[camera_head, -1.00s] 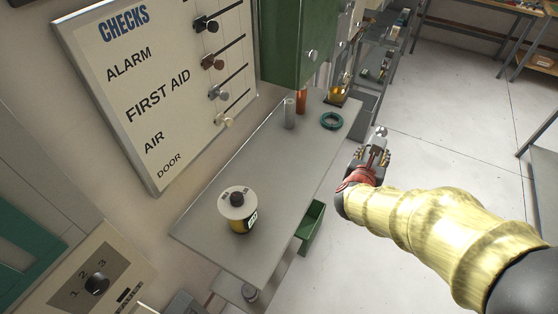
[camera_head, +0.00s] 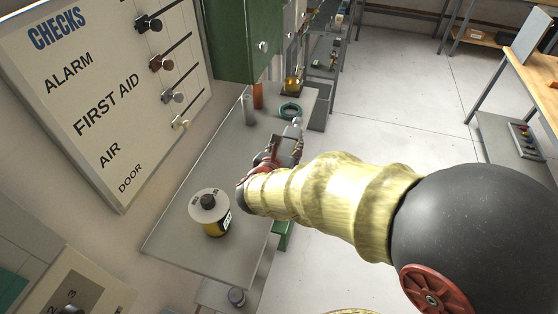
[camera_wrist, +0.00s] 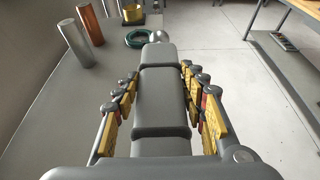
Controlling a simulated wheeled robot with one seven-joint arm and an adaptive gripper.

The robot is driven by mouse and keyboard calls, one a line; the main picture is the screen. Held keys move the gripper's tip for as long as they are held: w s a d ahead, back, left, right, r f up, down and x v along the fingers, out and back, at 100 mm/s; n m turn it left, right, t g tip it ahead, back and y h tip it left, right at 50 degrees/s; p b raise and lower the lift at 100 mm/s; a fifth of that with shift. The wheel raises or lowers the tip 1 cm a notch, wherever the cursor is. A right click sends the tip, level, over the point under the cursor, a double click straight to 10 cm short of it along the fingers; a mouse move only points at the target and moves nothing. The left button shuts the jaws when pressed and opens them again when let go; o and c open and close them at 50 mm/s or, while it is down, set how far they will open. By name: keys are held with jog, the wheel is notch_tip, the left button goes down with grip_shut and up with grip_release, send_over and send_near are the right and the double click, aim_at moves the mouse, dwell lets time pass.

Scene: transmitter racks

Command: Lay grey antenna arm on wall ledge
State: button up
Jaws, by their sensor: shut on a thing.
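The grey antenna arm (camera_wrist: 160,95) is a jointed bar of grey blocks with a rounded far end. My gripper (camera_wrist: 159,80) is shut on it, with yellow pads along both sides. In the head view my gripper (camera_head: 275,152) is over or beside the right edge of the wall ledge, and the antenna arm (camera_head: 296,128) points away towards the far end. I cannot tell its height above the ledge. The wall ledge (camera_head: 215,158) is a flat grey shelf along the wall, with a bare middle; it also fills the left of the wrist view (camera_wrist: 65,105).
A grey cylinder (camera_head: 248,110), an orange cylinder (camera_head: 258,95), a green ring (camera_head: 290,111) and a gold item (camera_head: 292,86) are at the far end. A green cabinet (camera_head: 240,42) hangs above. A green bin (camera_head: 284,236) is at the right edge.

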jog(key=shift+w+a+f, duration=0.15)
jog(key=shift+a+f, duration=0.75)
jog(key=shift+f, duration=0.15)
jog(key=shift+a+f+b, duration=0.2)
jog(key=shift+f+b, duration=0.65)
jog(key=shift+f, duration=0.8)
jog(key=shift+f, duration=0.2)
jog(key=o, duration=1.6)
jog(key=shift+c, duration=0.2)
jog(key=shift+r, duration=0.1)
